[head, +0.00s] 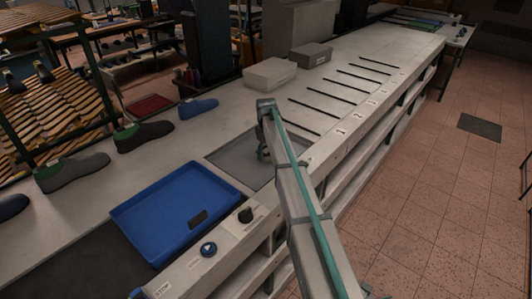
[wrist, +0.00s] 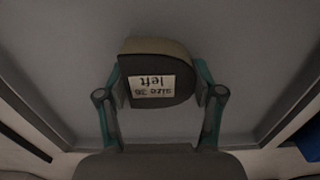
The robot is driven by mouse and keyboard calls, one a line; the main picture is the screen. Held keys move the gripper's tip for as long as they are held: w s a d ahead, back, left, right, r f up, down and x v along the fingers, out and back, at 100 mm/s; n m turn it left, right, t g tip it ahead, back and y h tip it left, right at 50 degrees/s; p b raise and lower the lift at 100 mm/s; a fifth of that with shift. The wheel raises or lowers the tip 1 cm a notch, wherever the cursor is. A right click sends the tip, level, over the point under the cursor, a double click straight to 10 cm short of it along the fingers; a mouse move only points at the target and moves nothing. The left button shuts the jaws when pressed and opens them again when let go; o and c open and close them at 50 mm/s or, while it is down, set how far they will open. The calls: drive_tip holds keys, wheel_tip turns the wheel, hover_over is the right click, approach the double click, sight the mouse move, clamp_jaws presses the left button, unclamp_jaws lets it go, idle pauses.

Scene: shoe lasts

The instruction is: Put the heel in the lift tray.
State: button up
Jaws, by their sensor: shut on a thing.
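My gripper (wrist: 159,76) is shut on the heel (wrist: 158,54), a dark block with a tan edge and a white label reading "size 38 left", upside down in the wrist view. In the head view my gripper (head: 263,152) is over a grey sunken tray (head: 230,158) in the bench, which also fills the wrist view's background (wrist: 55,60). The heel is mostly hidden by my arm in the head view. I cannot tell whether it touches the tray floor. A blue tray (head: 150,215) lies nearer; no readable label shows which is the lift tray.
A panel with a black knob (head: 245,214) and a blue button (head: 208,249) lies beside the blue tray. Several shoe lasts, one dark with green (head: 143,135), stand along the left. Two boxes (head: 270,74) and numbered slots (head: 340,90) are farther along the bench.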

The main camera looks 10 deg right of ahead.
sight(266, 151)
drive_tip(key=shift+f, duration=0.2)
drive_tip(key=o, duration=1.3)
drive_tip(key=shift+r, duration=0.1)
wheel_tip(266, 151, up, 12)
drive_tip(key=b, duration=0.2)
drive_tip(key=shift+r+b, duration=0.1)
drive_tip(key=shift+b, duration=0.3)
